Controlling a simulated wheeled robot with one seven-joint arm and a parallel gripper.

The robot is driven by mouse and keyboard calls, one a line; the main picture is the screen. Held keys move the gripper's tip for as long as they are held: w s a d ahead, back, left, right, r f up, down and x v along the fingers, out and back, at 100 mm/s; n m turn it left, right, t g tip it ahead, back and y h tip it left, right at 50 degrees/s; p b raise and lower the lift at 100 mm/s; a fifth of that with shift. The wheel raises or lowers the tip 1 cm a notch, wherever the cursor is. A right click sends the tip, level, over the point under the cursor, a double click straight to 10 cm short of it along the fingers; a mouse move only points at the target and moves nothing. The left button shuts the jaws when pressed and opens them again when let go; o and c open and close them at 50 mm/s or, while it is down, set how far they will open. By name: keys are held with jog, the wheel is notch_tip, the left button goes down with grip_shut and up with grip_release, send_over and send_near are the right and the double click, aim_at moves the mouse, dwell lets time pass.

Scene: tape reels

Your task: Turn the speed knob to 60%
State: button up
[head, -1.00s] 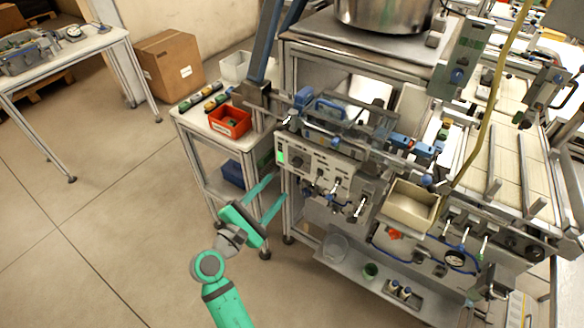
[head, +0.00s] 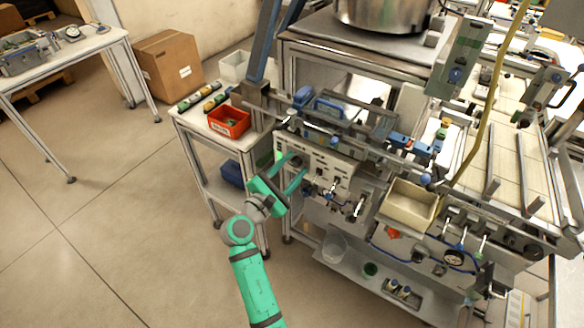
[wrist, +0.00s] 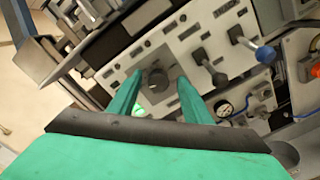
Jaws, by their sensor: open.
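The round dark grey knob (wrist: 155,79) sits on the pale control panel (wrist: 210,30) in the wrist view. Its pointer and scale marks are too small to read. My green gripper (wrist: 160,80) is open, with one finger on each side of the knob in that view. I cannot tell whether the fingers touch it. In the head view, my gripper (head: 291,164) reaches the left end of the panel (head: 328,160), and its fingers partly cover the area around the knob.
Black levers (wrist: 208,63) and a blue-tipped lever (wrist: 264,54) stick out beside the knob. A gauge (wrist: 224,107) lies below them. A side table with a red bin (head: 229,121) stands left of the machine. The floor in front is clear.

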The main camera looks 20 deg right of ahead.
jog(key=shift+a, duration=0.1)
jog(key=c, duration=1.1)
jog(key=shift+o, duration=0.2)
